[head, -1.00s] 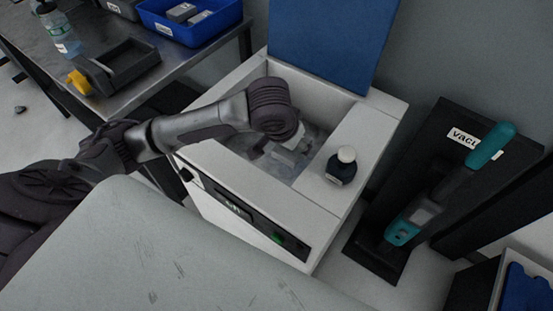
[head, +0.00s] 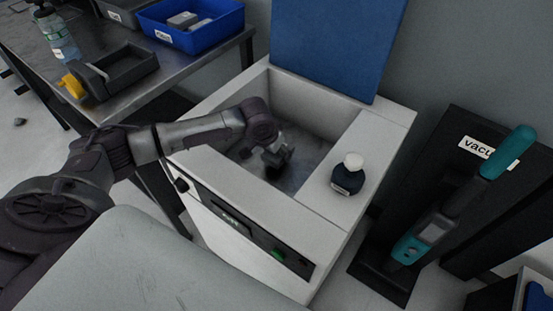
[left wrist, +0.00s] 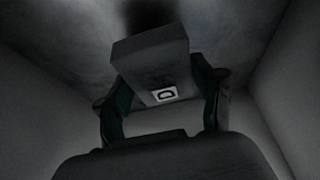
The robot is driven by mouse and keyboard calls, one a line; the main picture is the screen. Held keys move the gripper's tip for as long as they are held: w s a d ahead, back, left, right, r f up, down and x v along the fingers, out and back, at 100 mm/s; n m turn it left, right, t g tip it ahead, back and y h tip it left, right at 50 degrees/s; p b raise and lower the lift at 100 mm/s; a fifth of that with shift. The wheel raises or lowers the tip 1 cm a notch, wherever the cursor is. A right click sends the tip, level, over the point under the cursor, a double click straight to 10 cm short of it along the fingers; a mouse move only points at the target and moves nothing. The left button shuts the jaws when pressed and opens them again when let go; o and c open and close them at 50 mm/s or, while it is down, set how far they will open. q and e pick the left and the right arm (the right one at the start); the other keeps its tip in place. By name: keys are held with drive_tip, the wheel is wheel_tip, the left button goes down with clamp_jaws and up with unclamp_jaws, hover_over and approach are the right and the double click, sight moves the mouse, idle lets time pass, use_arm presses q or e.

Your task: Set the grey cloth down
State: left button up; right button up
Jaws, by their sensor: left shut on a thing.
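My left gripper (head: 274,157) is inside the open white chest (head: 375,150), low between its walls. It is shut on the grey cloth (left wrist: 152,58), which looks like a stiff, flat-sided block with a small white label marked with a dark letter. The two fingers hold the cloth from both sides in the left wrist view (left wrist: 160,100). A dark shadow lies on the mottled chest floor (left wrist: 235,35) beyond the cloth. I cannot tell whether the cloth touches the floor. My right gripper is out of view.
A dark bottle with a white cap (head: 348,174) stands on the chest's right ledge. The blue lid (head: 335,45) stands open at the back. A steel table (head: 190,75) with a blue bin (head: 205,38) is behind left. A teal handheld tool (head: 430,225) leans at right.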

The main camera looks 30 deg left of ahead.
sight(276, 157)
use_arm(q)
wheel_tip(276, 157, down, 3)
drive_tip(key=shift+f+b, duration=0.15)
drive_tip(key=shift+b, duration=0.15)
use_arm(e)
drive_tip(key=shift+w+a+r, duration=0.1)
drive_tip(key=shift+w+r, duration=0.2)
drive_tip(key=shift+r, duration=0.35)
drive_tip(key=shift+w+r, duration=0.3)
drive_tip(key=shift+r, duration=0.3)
use_arm(q)
drive_tip(key=o, duration=1)
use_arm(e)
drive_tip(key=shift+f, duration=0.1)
use_arm(q)
drive_tip(key=shift+s+r, duration=0.1)
drive_tip(key=shift+r, duration=0.3)
drive_tip(key=p+v, duration=0.3)
drive_tip(key=v, duration=0.8)
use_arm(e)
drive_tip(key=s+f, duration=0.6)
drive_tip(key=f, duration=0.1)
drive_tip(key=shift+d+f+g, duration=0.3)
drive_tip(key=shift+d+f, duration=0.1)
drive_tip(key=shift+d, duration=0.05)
use_arm(q)
drive_tip(key=shift+r, duration=0.15)
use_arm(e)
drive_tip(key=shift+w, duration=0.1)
